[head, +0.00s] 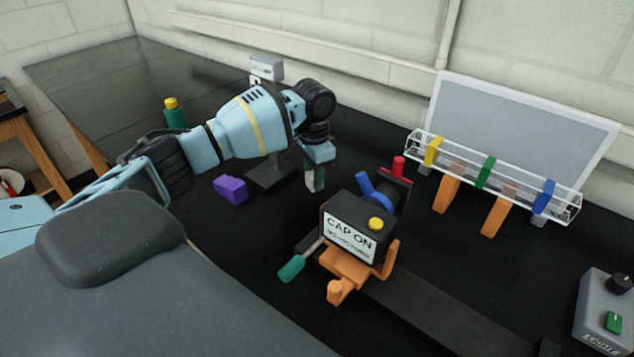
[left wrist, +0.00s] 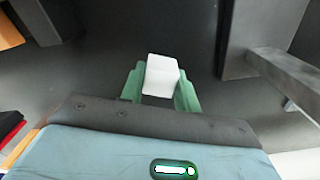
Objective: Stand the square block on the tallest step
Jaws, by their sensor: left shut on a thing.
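My left gripper (head: 315,178) hangs over the black bench in the head view, pointing down. It is shut on a small white block (head: 309,182). In the left wrist view the white block (left wrist: 162,75) sits between the two green fingers of my left gripper (left wrist: 160,84). The block looks square-faced and a little tilted there. I cannot tell whether its underside touches the bench. No set of steps can be made out in either view. My right gripper is not in view.
A clear rail (head: 509,180) on orange legs stands right.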

